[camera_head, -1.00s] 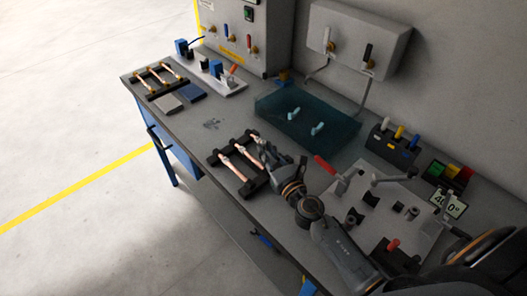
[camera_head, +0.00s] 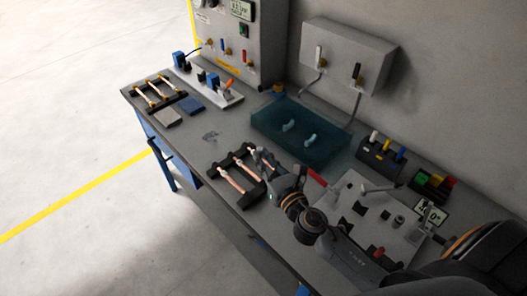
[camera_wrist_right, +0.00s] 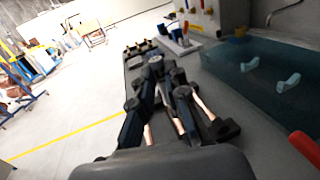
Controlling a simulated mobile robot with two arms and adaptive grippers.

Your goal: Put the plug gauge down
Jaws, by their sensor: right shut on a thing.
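My right gripper (camera_head: 261,158) is above the near black rack, at its far right end. In the right wrist view (camera_wrist_right: 158,68) its dark fingers are close together, pointing away over the bench. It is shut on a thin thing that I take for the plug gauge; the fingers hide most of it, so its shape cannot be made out. The near black rack (camera_head: 220,172) holds copper tubes (camera_head: 231,178), which also show beneath the fingers in the right wrist view (camera_wrist_right: 203,104). My left gripper is not in view.
A blue translucent tray (camera_head: 268,122) with two pale pieces stands behind the rack. A grey fixture plate (camera_head: 402,217) with a red handle is to the right. A holder with coloured handles (camera_head: 380,156) stands at the back. Bare bench lies left of the near rack.

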